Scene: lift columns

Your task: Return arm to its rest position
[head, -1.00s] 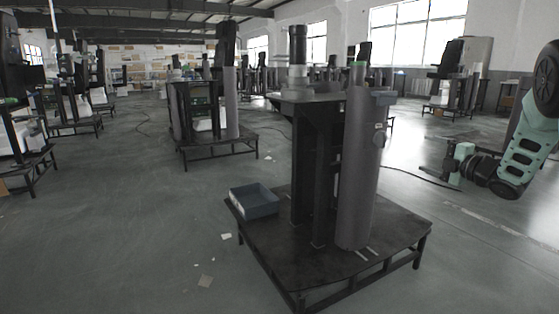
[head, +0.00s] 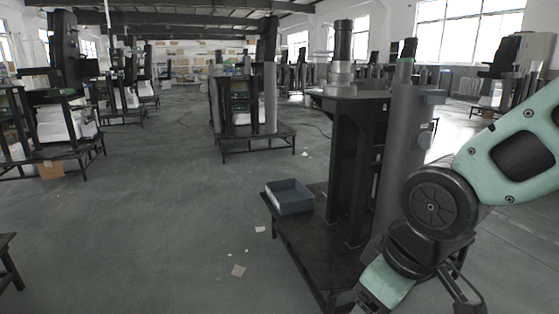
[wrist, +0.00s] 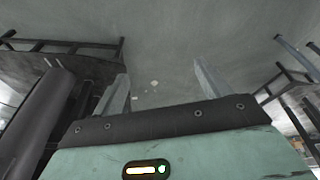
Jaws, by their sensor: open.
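My arm (head: 440,205), green and black, reaches in from the right of the head view and bends down toward the bottom edge. The head view cuts off the end of the arm, so my gripper does not show there. In the wrist view my gripper (wrist: 160,88) has its two grey fingers spread well apart. Nothing is between them but the grey floor beyond. The gripper is open and empty.
A lift column (head: 397,150) on a dark platform (head: 310,245) stands close behind my arm, partly hidden by it. A grey bin (head: 290,197) sits on the platform's left corner. More stations stand farther back.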

